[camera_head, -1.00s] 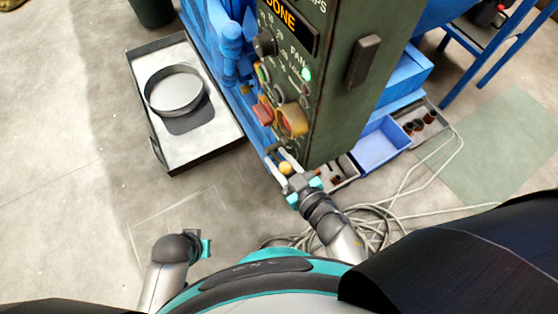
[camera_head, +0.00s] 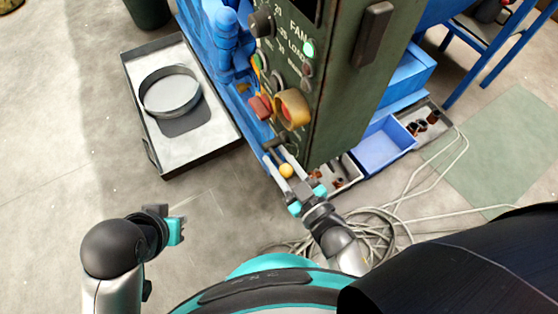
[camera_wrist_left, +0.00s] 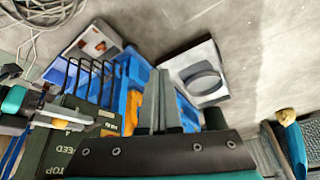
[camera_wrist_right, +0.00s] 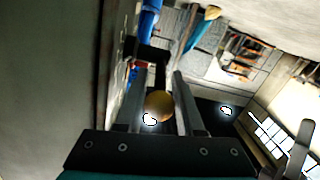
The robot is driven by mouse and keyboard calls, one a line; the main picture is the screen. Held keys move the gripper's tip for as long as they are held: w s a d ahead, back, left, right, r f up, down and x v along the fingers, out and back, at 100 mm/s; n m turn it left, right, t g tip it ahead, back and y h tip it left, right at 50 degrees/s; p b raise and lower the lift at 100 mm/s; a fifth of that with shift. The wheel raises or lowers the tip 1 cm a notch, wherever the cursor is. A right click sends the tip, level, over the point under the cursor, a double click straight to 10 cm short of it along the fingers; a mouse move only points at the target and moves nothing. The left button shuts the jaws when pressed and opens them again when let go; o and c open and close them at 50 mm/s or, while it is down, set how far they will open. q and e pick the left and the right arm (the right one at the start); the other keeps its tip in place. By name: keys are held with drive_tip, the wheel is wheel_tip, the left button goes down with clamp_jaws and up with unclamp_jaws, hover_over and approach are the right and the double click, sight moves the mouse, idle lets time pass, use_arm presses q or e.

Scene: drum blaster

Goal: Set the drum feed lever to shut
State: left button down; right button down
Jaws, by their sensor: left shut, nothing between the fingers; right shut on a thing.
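The feed lever's yellow ball knob (camera_head: 286,171) stands out low on the front of the green control cabinet (camera_head: 345,105). My right gripper (camera_head: 277,160) is shut on the lever, its two fingers on either side of the knob. In the right wrist view the knob (camera_wrist_right: 158,106) sits between the fingers, with a dark stem and block behind it. The lever's exact setting cannot be read. My left gripper (camera_head: 178,226) is off to the left, away from the cabinet. Its fingers (camera_wrist_left: 157,100) are together and empty in the left wrist view, which also shows a "FEED" label on the cabinet.
A grey tray (camera_head: 225,140) with a round sieve (camera_head: 170,91) lies on the floor at left. Blue bins (camera_head: 382,146) and coiled cable (camera_head: 375,225) lie at right.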

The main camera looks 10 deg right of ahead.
drive_tip(key=f+t+b, duration=0.1)
drive_tip(key=t+b, duration=0.1)
drive_tip(key=b, duration=0.2)
drive_tip(key=shift+s+d+f, duration=0.1)
drive_tip(key=shift+f, duration=0.1)
drive_tip(key=shift+f+t+y+b, duration=0.1)
drive_tip(key=shift+t+y+b, duration=0.2)
drive_tip(key=shift+b, duration=0.3)
use_arm(q)
drive_tip(key=w+d+r+t+h, duration=0.2)
drive_tip(key=w+d+t+h, duration=0.3)
drive_tip(key=d+t, duration=0.5)
drive_tip(key=shift+w+d+r+b, duration=0.15)
drive_tip(key=shift+d+r+b, duration=0.1)
drive_tip(key=shift+d+b, duration=0.1)
use_arm(e)
drive_tip(key=shift+y, duration=0.3)
use_arm(q)
drive_tip(key=shift+h, duration=0.3)
